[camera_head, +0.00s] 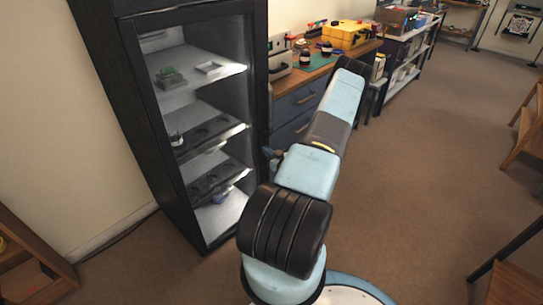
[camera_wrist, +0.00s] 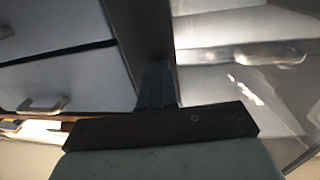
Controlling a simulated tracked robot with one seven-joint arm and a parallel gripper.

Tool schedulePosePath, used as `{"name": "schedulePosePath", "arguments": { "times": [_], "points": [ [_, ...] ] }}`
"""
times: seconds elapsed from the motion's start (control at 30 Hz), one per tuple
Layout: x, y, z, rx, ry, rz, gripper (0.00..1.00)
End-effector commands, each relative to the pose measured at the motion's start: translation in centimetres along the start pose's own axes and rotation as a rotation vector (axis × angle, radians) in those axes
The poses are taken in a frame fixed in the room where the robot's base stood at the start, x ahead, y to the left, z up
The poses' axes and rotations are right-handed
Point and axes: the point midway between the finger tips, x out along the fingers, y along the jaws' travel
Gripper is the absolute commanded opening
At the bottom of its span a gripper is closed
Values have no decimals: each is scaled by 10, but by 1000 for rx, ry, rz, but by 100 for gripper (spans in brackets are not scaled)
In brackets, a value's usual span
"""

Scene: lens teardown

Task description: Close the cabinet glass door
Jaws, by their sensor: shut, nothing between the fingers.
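The tall black cabinet (camera_head: 163,125) stands at the left in the head view, with lit shelves showing through its front. Its glass door (camera_head: 222,42) shows there as a dark-framed front; I cannot tell whether it is fully shut or slightly ajar. My gripper (camera_head: 270,154) is mostly hidden behind my arm, near the cabinet's right edge. In the wrist view my gripper (camera_wrist: 157,84) is shut and empty, its fingertips against or just in front of a dark upright frame (camera_wrist: 140,30). I cannot tell if they touch it.
A blue-grey drawer unit (camera_head: 297,103) with a wooden top stands right of the cabinet, close to my gripper. A yellow case (camera_head: 347,35) sits on it. A wooden shelf (camera_head: 30,262) is at lower left.

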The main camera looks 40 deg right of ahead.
Motion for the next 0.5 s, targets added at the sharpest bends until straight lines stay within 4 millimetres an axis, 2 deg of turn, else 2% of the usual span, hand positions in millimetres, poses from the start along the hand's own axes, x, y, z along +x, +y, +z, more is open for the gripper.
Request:
{"name": "schedulePosePath", "arguments": {
  "times": [0.37, 0.5],
  "points": [
    [2, 0, 0, 0, 0, -1, 0],
    [15, 0, 0, -3, 3, -32, 0]
  ]
}}
